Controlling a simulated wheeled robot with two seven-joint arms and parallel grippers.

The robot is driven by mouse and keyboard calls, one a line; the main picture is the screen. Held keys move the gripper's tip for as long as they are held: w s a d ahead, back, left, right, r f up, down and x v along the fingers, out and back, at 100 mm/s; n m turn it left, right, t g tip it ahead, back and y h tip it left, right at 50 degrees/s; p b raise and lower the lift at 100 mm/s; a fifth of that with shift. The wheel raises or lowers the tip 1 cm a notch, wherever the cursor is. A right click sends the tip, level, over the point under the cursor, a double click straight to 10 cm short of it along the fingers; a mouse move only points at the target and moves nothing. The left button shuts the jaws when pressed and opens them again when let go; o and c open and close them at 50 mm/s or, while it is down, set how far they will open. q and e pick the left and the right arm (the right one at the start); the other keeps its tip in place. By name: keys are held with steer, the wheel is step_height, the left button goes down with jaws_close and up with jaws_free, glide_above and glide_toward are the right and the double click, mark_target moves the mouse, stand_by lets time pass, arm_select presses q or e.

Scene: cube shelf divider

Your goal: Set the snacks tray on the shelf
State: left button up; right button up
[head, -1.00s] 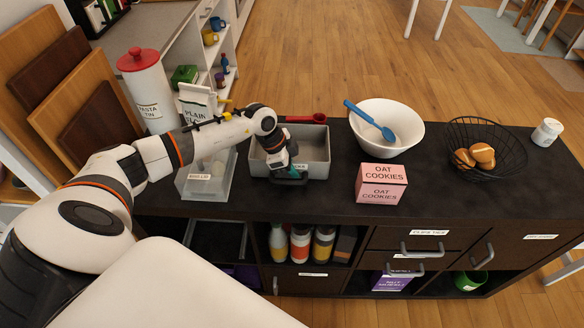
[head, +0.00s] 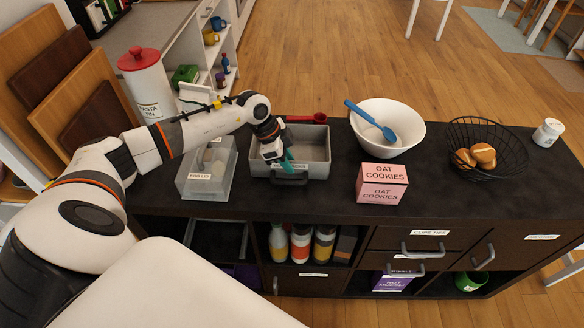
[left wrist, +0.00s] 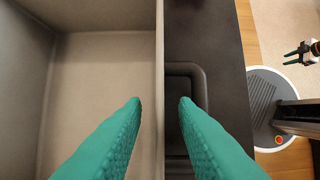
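The snacks tray is a grey open box (head: 318,150) standing on the dark top of the shelf unit. Its front carries a dark handle (head: 291,181) and a label that is partly hidden. My left gripper (head: 284,162) is at the tray's front wall, left of its middle. In the left wrist view my open teal fingers (left wrist: 160,101) straddle the tray's wall (left wrist: 159,60). One finger is on the inner side, the other on the handle side, with visible gaps. What looks like my right gripper (left wrist: 297,52) shows small at the far right; its opening is unclear.
A clear egg-lid box (head: 207,172) stands close left of the tray. A red scoop (head: 307,118) lies behind it. The oat cookies box (head: 381,184), white bowl (head: 405,113) and wire basket (head: 512,145) stand to the right. Bottles (head: 300,244) fill an open compartment below.

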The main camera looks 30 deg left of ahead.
arm_select(q)
steer(key=v, duration=0.8)
steer(key=shift+s+r+b, duration=0.1)
steer(key=shift+r+b, duration=0.2)
steer(key=shift+b, duration=0.1)
